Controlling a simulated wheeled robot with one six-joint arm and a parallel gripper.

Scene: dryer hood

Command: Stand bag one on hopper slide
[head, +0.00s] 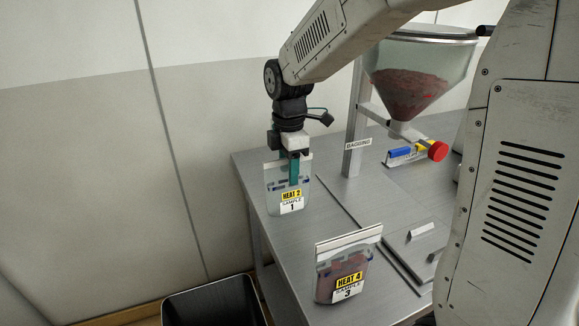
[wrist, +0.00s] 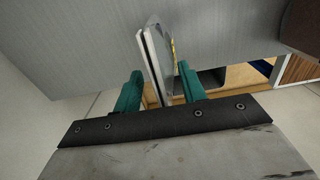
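Bag one (head: 283,200), a clear bag labelled HEAT 2, SAMPLE 1, stands upright near the left back edge of the grey table. It looks almost empty. My gripper (head: 294,172) is over it, pointing down, with a teal finger in front of the bag. In the wrist view the bag (wrist: 160,50) rises between the two teal fingers (wrist: 160,85), which are apart with a gap visible on the left side.
Bag three (head: 341,270), labelled HEAT 4, stands filled at the table's front left. A thin dark rail (head: 370,237) and a small white block (head: 421,230) lie to its right. The hopper post (head: 355,125) stands behind. A black bin (head: 213,302) is on the floor.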

